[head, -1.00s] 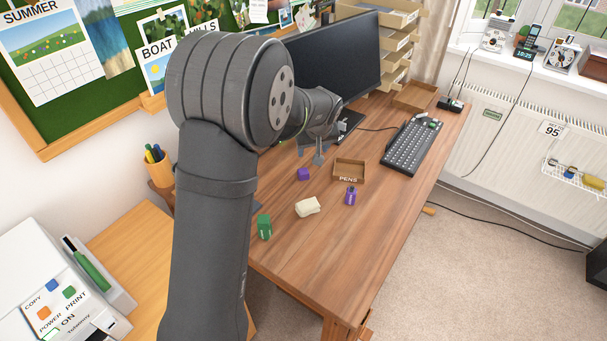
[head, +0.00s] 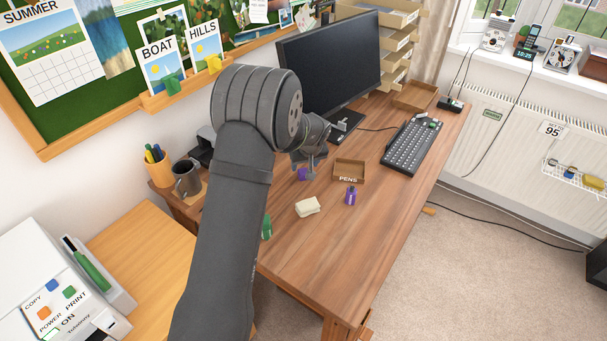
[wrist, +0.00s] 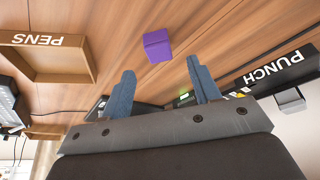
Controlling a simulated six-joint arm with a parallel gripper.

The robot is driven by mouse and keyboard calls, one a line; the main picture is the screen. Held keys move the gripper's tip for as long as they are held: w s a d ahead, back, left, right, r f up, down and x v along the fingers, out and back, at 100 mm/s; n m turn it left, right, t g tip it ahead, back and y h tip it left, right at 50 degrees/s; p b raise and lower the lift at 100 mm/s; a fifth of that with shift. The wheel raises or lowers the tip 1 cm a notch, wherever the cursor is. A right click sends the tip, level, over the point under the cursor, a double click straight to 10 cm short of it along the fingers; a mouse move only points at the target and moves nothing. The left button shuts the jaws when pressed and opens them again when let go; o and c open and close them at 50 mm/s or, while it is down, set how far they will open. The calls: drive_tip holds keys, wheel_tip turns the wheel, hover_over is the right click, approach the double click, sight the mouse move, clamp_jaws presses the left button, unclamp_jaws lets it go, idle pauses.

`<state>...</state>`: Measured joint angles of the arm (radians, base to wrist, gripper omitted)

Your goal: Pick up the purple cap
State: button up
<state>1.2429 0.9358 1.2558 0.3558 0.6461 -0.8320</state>
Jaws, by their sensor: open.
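The purple cap (head: 302,175) is a small purple block on the wooden desk, left of the PENS tray; my gripper partly hides it in the head view. In the wrist view the cap (wrist: 157,45) shows whole, lying just beyond the fingertips and roughly centred between them. My gripper (wrist: 160,70) is open with two blue-grey fingers and nothing between them. In the head view my gripper (head: 311,170) hangs above the desk close to the cap; its exact height is hard to tell.
The open PENS tray (head: 349,170), a purple bottle (head: 350,197), a cream block (head: 307,207) and a partly hidden green object (head: 267,229) are nearby. A black PUNCH box (wrist: 272,76) lies beside the fingers. The monitor (head: 330,70) stands behind. The front desk is clear.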

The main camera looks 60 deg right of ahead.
sight(303, 171)
drive_tip(key=x, duration=0.5)
drive_tip(key=shift+s, duration=0.1)
drive_tip(key=shift+c, duration=0.5)
drive_tip(key=c, duration=0.9)
